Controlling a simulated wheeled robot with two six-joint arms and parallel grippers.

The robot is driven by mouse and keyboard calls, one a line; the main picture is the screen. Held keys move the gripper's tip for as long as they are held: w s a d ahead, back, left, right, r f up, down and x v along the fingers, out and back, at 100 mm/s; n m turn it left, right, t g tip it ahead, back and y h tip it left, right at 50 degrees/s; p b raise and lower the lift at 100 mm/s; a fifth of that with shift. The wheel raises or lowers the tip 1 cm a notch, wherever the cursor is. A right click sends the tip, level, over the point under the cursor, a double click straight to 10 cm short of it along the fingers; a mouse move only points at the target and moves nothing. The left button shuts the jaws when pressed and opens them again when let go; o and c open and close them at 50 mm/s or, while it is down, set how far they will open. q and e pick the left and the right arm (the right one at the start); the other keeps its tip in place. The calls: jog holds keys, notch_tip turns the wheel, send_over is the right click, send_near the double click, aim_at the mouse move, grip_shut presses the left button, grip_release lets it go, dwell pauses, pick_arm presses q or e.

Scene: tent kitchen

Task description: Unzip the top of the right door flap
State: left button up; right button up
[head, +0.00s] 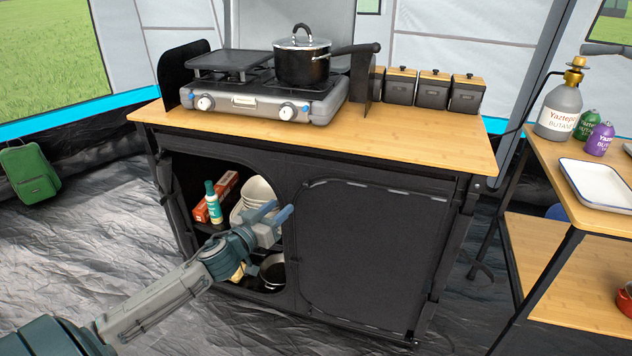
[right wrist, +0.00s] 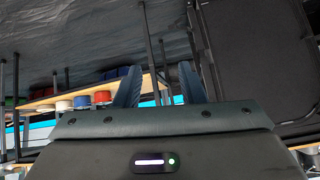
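The right door flap (head: 370,255) is a dark panel on the front of the black cabinet and hangs closed. A zip seam (head: 400,192) with light dashes runs along its top and curves down at the left. I cannot make out a zip pull. My left gripper (head: 275,212) is open and empty, in front of the left compartment's opening, near the flap's upper left edge. My right gripper (right wrist: 160,84) is out of the head view. In the right wrist view its two fingers are apart with nothing between them, and a dark framed panel (right wrist: 260,45) is at the right.
The open left compartment holds a red box (head: 217,196), a teal bottle (head: 213,205), white bowls (head: 260,190) and a pan (head: 274,270). A stove (head: 262,95) with a pot (head: 302,62) stands on the wooden top. A side table (head: 560,195) with a tray stands at the right.

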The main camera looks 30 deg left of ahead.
aim_at(305, 186)
pick_arm(q)
jog(key=w, duration=0.4)
jog(key=w+b, duration=0.1)
jog(key=w, duration=0.2)
jog(key=shift+w+d, duration=0.2)
jog(key=shift+w, duration=0.15)
jog(key=shift+w+b, duration=0.4)
jog(key=shift+w, duration=1)
pick_arm(e)
jog(key=w+r+t, duration=0.2)
jog(key=w+t, duration=0.1)
jog(key=shift+w+r, duration=0.1)
jog(key=shift+w, duration=0.1)
pick_arm(q)
grip_shut()
